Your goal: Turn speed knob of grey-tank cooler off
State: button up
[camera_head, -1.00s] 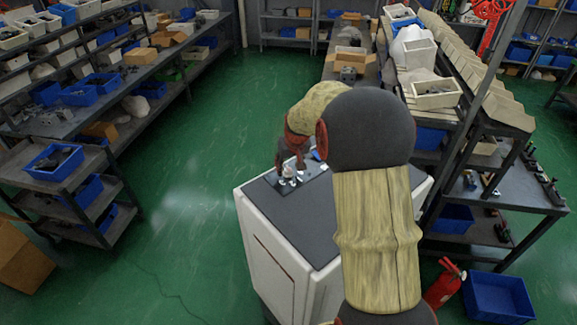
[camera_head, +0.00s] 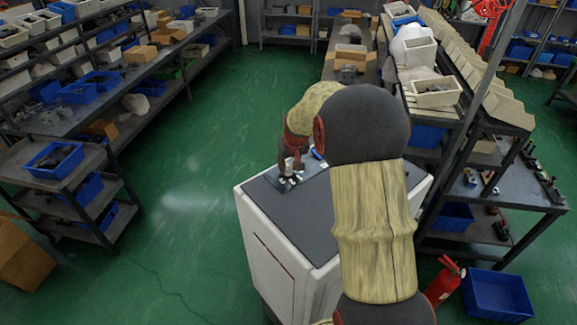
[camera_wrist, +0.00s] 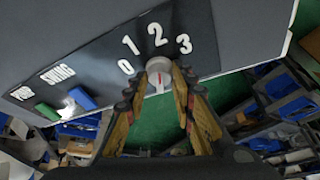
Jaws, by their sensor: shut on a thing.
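The cooler (camera_head: 268,258) is a white cabinet with a dark grey top, below my arm in the head view. Its dark control panel (camera_wrist: 92,72) carries white numerals 0, 1, 2 and 3 around a pale round speed knob (camera_wrist: 159,65). A small red mark shows on the knob; which numeral it points to is unclear. My gripper (camera_wrist: 157,82) has one finger on each side of the knob and is shut on it. In the head view, my gripper (camera_head: 290,174) is at the panel, and the knob is hard to make out. The tank's colour cannot be told.
A green switch (camera_wrist: 47,112) and a blue switch (camera_wrist: 82,98) sit left of the knob, near the SWING label. A fire extinguisher (camera_head: 443,284) and a blue bin (camera_head: 497,297) stand right of the cooler.

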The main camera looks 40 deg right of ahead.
grip_shut()
jog(key=shift+a+f+m+h+b, duration=0.1)
jog(key=shift+m+h+b, duration=0.3)
jog(key=shift+m+b, duration=0.45)
jog(key=m+b, duration=0.1)
jog(key=b, duration=0.1)
jog(key=m+g+h+b, duration=0.1)
jog(key=m+b, duration=0.1)
jog(key=shift+w+f+m, duration=0.1)
jog(key=shift+f+m, duration=0.05)
jog(key=shift+m, duration=0.1)
jog(key=m+b, duration=0.1)
jog(key=b, duration=0.1)
jog(key=m+g+b, duration=0.1)
jog(key=m, duration=0.1)
jog(key=shift+a+r+m+h+b, duration=0.1)
jog(key=shift+r+m+h+b, duration=0.1)
jog(key=shift+m+h+b, duration=0.15)
jog(key=o, duration=0.8)
grip_release()
jog(key=shift+o, duration=0.2)
